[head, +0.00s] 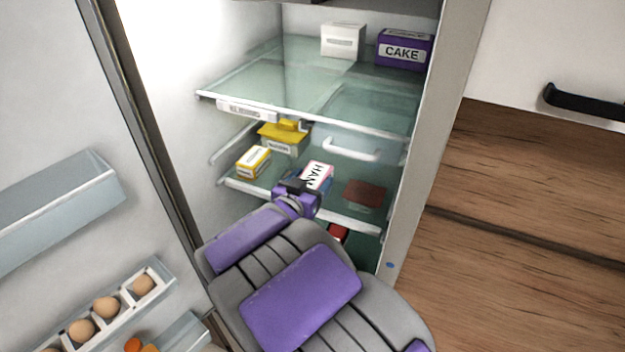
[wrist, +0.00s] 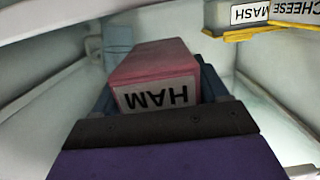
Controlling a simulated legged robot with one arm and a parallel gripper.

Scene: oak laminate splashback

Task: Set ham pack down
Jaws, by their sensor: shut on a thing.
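The ham pack (head: 317,175) is a pink block with a white HAM label. My gripper (head: 305,190) is shut on it inside the open fridge, at the middle glass shelf (head: 350,208). The pack also shows in the wrist view (wrist: 155,75), upside down in the picture, between the fingers of my gripper (wrist: 160,110). I cannot tell whether its underside touches the shelf.
A yellow and white box (head: 253,162) and a yellow-lidded tub (head: 284,137) stand left of the pack. A flat brown-red item (head: 365,193) lies to its right. The upper shelf (head: 290,85) holds a white box (head: 343,41) and a purple CAKE box (head: 404,49). Eggs (head: 107,307) sit in the door.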

